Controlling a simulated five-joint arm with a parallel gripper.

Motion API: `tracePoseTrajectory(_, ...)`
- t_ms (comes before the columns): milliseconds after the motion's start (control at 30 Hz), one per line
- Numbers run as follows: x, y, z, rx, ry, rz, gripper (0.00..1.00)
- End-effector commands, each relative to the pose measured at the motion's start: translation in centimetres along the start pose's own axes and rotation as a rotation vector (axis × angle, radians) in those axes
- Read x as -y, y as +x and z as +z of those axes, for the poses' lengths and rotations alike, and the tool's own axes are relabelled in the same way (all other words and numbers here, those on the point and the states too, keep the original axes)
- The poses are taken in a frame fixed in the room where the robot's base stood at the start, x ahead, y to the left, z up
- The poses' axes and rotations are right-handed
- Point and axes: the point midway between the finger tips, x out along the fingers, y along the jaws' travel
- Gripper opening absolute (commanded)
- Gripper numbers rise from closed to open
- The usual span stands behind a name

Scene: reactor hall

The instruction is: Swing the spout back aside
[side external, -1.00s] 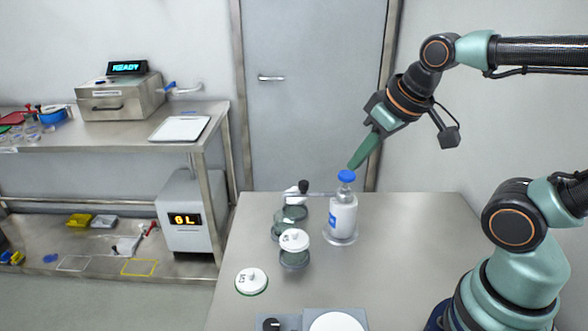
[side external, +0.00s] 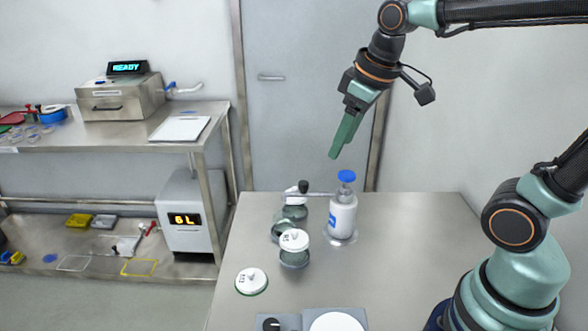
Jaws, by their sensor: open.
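The dispenser bottle (side external: 343,217) stands upright on the bench, white with a blue label and a blue top knob (side external: 346,176). Its thin spout (side external: 321,194) reaches out to the left from the bottle's head and ends by a black tip (side external: 303,187) above the glassware. My gripper (side external: 335,156) is in the air above the spout and bottle, pointing down and slightly left. It touches nothing and holds nothing. Its fingers overlap from this side, so the gap between them is hard to see.
Glass jars (side external: 282,230) stand left of the bottle, near the spout's end. A white-lidded jar (side external: 294,240) is closer to the camera, and a loose white lid (side external: 251,281) lies at the left edge. A balance (side external: 337,322) is at the front. The bench's right side is clear.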

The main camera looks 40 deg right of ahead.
Motion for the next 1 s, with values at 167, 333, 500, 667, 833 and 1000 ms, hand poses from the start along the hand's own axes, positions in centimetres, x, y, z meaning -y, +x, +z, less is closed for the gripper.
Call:
tracePoseTrajectory(167, -1.2, 0.8, -3.4, 0.115, -0.202, -0.042, 0.59)
tracePoseTrajectory(333, -2.2, 2.3, -6.2, 0.206, -0.389, -0.1, 0.59)
tracePoseTrajectory(500, -2.9, 3.9, -8.0, 0.269, -0.532, -0.158, 0.59)
tracePoseTrajectory(667, -3.2, 4.8, -8.7, 0.294, -0.6, -0.187, 0.59)
tracePoseTrajectory(833, -3.1, 5.7, -8.5, 0.301, -0.613, -0.194, 0.59)
tracePoseTrajectory(1000, -2.9, 8.1, -7.6, 0.301, -0.612, -0.195, 0.59)
